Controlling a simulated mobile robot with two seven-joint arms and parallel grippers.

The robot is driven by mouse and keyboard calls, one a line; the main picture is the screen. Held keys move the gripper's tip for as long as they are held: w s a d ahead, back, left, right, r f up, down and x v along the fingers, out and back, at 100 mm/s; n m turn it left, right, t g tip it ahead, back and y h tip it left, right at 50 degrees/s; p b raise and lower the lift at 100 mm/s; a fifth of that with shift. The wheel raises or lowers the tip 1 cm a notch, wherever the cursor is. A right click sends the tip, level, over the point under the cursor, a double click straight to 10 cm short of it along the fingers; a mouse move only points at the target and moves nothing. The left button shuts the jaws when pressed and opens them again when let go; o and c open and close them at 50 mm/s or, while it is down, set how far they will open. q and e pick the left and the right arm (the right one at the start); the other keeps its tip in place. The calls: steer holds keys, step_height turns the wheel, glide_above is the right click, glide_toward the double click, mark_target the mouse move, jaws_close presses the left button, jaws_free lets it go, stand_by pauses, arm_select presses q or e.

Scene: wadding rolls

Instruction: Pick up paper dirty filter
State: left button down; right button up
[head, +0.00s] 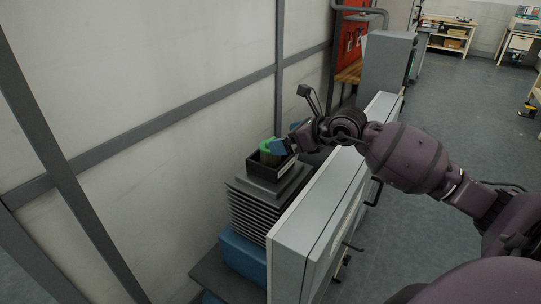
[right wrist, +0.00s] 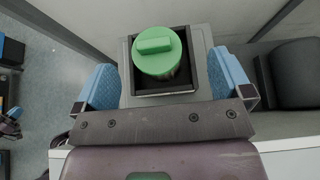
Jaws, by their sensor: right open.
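A filter with a round green top and a raised green grip (right wrist: 157,52) stands in a square black holder (right wrist: 191,87) in the right wrist view. In the head view the green top (head: 267,145) shows partly, with the black holder (head: 258,179) around it. My right gripper (right wrist: 165,82) has its two blue fingers wide apart, one on each side of the holder, with nothing between them touching the filter. In the head view my right gripper (head: 279,146) is over the holder, and one finger hides part of the filter.
The holder sits on a grey ribbed stack (head: 253,213) above a blue base (head: 243,264). A long grey cabinet (head: 308,227) stands close on the right, under my arm. A wall with grey beams (head: 150,128) is on the left. Open floor (head: 470,110) lies to the right.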

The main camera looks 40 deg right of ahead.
mark_target(271, 139)
steer(key=x, duration=0.4)
steer(key=shift+a+r, duration=0.2)
steer(key=shift+a, duration=0.2)
steer(key=shift+w+a+f, duration=0.2)
steer(key=shift+w+f, duration=0.1)
steer(key=shift+w, duration=0.15)
steer(key=c, duration=1)
steer(key=shift+c, duration=0.2)
